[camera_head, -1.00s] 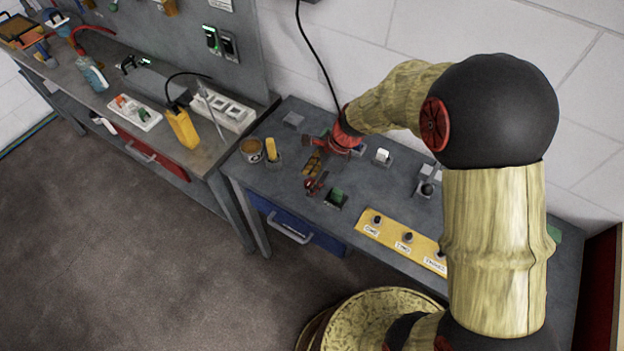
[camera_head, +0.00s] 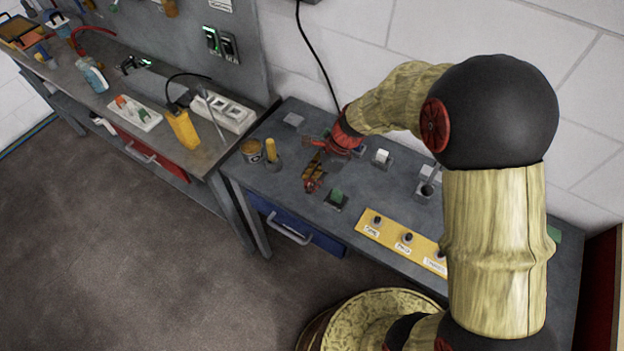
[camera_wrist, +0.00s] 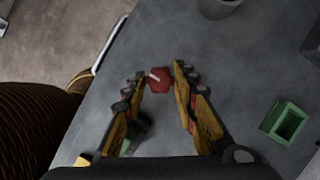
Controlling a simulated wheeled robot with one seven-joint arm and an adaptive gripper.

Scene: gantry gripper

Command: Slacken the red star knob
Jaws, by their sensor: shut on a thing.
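The red star knob (camera_wrist: 157,80) shows in the wrist view, with a pale mark across its top. It sits above the grey table, near the front edge. My gripper (camera_wrist: 159,73) has one fingertip on each side of the knob and is shut on it. In the head view my gripper (camera_head: 312,184) reaches down to the front left part of the table.
A green block (camera_head: 337,195) in a dark holder stands close to the right of my gripper. A tin (camera_head: 251,150) and a yellow-handled tool (camera_head: 271,152) stand to the left. A yellow panel (camera_head: 392,236) with knobs lies at the front right. A blue drawer (camera_head: 300,230) is below.

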